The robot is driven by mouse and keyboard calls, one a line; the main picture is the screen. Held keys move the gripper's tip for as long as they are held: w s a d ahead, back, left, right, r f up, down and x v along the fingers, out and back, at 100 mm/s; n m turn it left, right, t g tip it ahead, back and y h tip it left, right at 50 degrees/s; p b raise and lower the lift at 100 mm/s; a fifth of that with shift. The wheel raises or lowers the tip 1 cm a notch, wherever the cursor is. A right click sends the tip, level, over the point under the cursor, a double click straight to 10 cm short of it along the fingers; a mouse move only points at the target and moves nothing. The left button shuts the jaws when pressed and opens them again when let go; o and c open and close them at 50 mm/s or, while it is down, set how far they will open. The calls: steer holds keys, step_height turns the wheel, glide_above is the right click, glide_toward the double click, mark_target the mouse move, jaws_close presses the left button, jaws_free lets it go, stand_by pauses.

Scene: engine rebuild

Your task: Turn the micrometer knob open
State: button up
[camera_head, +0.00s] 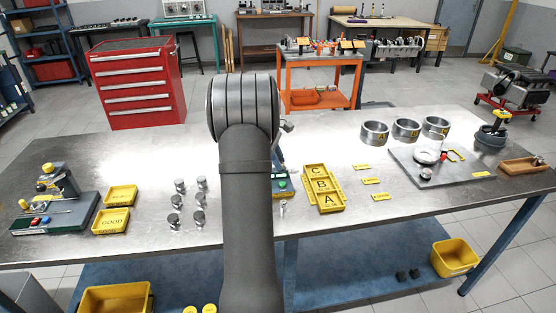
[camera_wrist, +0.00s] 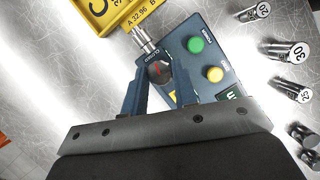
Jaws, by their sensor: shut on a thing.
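The micrometer knob (camera_wrist: 158,72) is a dark round knob with a red mark, beside a label that seems to read CLOSED. It sits on a dark blue box (camera_wrist: 187,68) with a green button (camera_wrist: 195,45) and a yellow button (camera_wrist: 215,74). A silver micrometer spindle (camera_wrist: 143,38) sticks out beyond the knob. My gripper (camera_wrist: 159,76) has its two blue fingers on either side of the knob and is shut on it. In the head view my arm hides the knob and the gripper; only the right edge of the box (camera_head: 281,183) shows.
Several silver pins (camera_head: 180,186) stand left of my arm, near yellow trays (camera_head: 111,221). A yellow A-B-C tray (camera_head: 322,188) lies close to the box, on its right in the head view. Metal rings (camera_head: 375,133) and a plate fixture (camera_head: 450,168) are farther right.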

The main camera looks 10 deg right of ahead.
steer(key=m+g, duration=0.1)
steer(key=m, duration=0.1)
steer(key=m+y, duration=0.1)
steer(key=m, duration=0.2)
steer(key=shift+w+d+m+g, duration=0.1)
steer(key=shift+d+m+g, duration=0.05)
steer(key=shift+m+g, duration=0.2)
steer(key=m+g+y, duration=0.1)
steer(key=m+y, duration=0.1)
steer(key=m, duration=0.3)
steer(key=shift+d, duration=0.1)
steer(key=m+y, duration=0.2)
steer(key=m, duration=0.3)
steer(key=shift+d+m, duration=0.15)
steer(key=shift+m, duration=0.2)
steer(key=shift+d+m+t+y, duration=0.1)
steer(key=shift+m+t+y, duration=0.3)
steer(key=shift+m, duration=0.7)
steer(key=shift+m+t+y, duration=0.1)
steer(key=shift+m+y, duration=0.5)
steer(key=shift+m, duration=0.5)
steer(key=o, duration=1)
steer(key=shift+r, duration=0.1)
